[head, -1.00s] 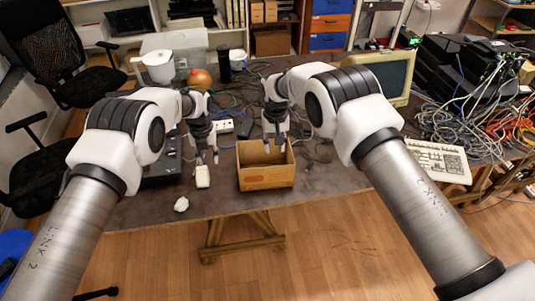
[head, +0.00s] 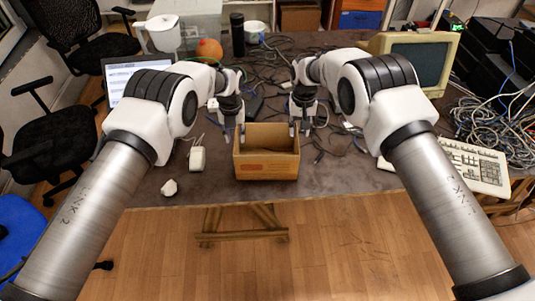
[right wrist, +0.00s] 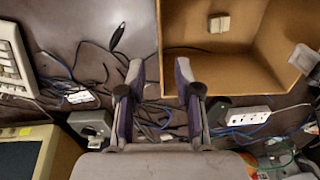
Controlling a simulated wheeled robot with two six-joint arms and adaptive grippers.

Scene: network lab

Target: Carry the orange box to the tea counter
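The orange box (head: 266,166), open-topped and cardboard-like, sits upright near the table's front edge. My left gripper (head: 234,139) points down with its fingers apart at the box's left wall, seeming to straddle it. My right gripper (head: 300,130) is at the right wall, also with fingers apart. In the right wrist view its open fingers (right wrist: 159,64) lie on either side of the box wall (right wrist: 162,40), with gaps on both sides. I cannot identify the tea counter.
A keyboard (head: 474,168) and monitor (head: 420,60) stand right. A black chair (head: 50,140) is at left. The wooden floor (head: 330,250) in front is clear.

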